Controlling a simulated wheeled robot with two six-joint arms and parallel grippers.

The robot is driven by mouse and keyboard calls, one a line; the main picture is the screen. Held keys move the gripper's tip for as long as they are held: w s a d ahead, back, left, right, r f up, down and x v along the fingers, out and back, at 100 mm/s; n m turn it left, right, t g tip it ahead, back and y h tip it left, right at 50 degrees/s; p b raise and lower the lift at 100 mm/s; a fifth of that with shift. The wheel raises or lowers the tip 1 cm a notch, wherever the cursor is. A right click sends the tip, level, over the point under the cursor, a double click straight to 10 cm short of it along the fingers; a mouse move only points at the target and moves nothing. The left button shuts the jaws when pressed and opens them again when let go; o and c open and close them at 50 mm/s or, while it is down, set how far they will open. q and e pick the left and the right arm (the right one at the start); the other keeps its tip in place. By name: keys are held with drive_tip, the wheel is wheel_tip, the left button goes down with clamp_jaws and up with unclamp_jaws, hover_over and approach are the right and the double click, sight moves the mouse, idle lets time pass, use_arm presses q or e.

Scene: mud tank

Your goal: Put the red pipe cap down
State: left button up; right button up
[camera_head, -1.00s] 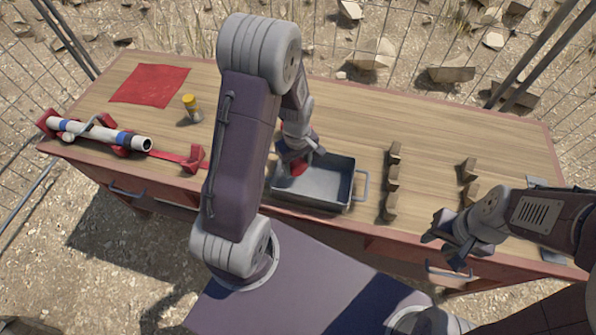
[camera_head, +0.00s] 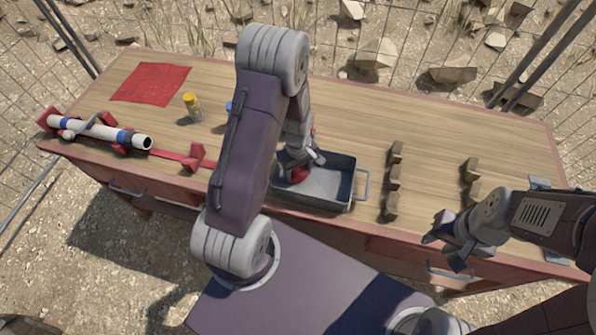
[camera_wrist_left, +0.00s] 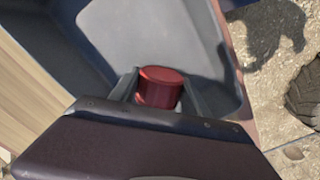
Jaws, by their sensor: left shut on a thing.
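The red pipe cap (camera_wrist_left: 160,87) is between the two fingers of my left gripper (camera_wrist_left: 158,92), which is shut on it. In the head view the cap (camera_head: 299,175) shows as a small red shape at the fingertips of my left gripper (camera_head: 301,170). They are at the left part of the grey metal tray (camera_head: 335,190), within its walls. The tray's bare floor (camera_wrist_left: 150,35) lies behind the cap in the left wrist view. I cannot tell whether the cap touches the floor. My right gripper (camera_head: 440,236) hangs at the front right of the table; its fingers look apart.
The wooden table (camera_head: 430,125) bears a red cloth (camera_head: 150,84), a yellow-capped bottle (camera_head: 192,107) and a partly hidden blue thing (camera_head: 229,107). A white pipe (camera_head: 100,131) lies in red holders at left. Brown blocks (camera_head: 392,180) stand right of the tray.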

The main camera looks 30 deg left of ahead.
sight(298, 169)
use_arm(q)
drive_tip(key=o, duration=1)
drive_tip(key=shift+o, duration=0.2)
drive_tip(key=shift+r, duration=0.1)
wheel_tip(298, 169, up, 13)
drive_tip(key=p, duration=0.2)
drive_tip(key=s+d+r+m+t, duration=0.1)
drive_tip(key=s+d+m, duration=0.4)
drive_tip(key=s+m, duration=0.3)
drive_tip(key=m, duration=0.3)
drive_tip(key=shift+r, duration=0.25)
